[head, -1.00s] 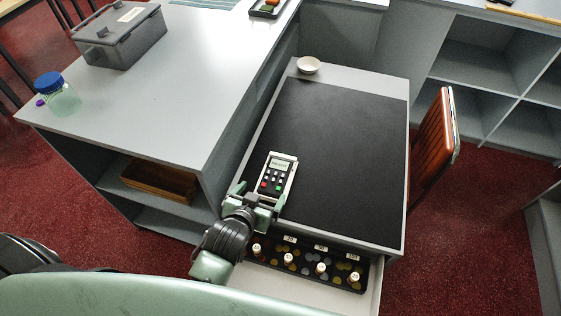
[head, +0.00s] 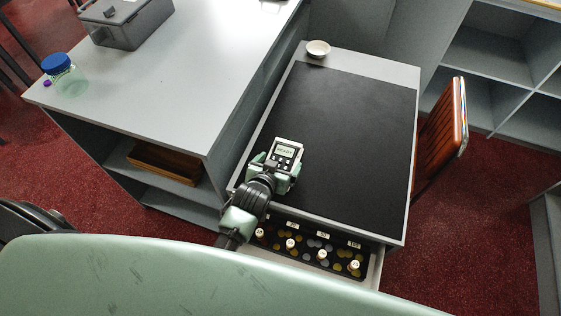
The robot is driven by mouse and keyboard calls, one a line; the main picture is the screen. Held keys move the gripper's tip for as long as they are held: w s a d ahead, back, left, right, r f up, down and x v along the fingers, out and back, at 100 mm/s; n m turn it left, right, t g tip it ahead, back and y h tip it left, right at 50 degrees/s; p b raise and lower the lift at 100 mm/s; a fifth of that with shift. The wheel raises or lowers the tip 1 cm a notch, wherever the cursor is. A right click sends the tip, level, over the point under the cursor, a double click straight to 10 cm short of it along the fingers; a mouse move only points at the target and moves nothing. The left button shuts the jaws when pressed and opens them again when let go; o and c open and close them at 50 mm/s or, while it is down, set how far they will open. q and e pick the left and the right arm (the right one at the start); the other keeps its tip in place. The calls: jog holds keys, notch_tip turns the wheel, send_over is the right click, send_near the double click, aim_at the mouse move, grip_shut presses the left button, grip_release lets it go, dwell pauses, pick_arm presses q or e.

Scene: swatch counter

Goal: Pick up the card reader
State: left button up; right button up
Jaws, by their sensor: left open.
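The card reader (head: 286,151) lies on the black mat near its front left edge, with its small screen and top keys showing. My left gripper (head: 276,168) is open, with its green fingers on either side of the reader's lower part. The gripper body hides the lower keys. Whether the fingers touch the reader's sides I cannot tell. My right gripper is not in view.
The black mat (head: 345,135) is otherwise clear, with a small white bowl (head: 318,49) behind it. An open drawer (head: 372,272) with coins and rolls is below the front edge. A brown chair (head: 441,125) stands at right; a blue-lidded jar (head: 64,76) and grey box (head: 127,22) are left.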

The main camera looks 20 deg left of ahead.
pick_arm(q)
jog(key=c, duration=1.8)
jog(key=shift+r, duration=0.1)
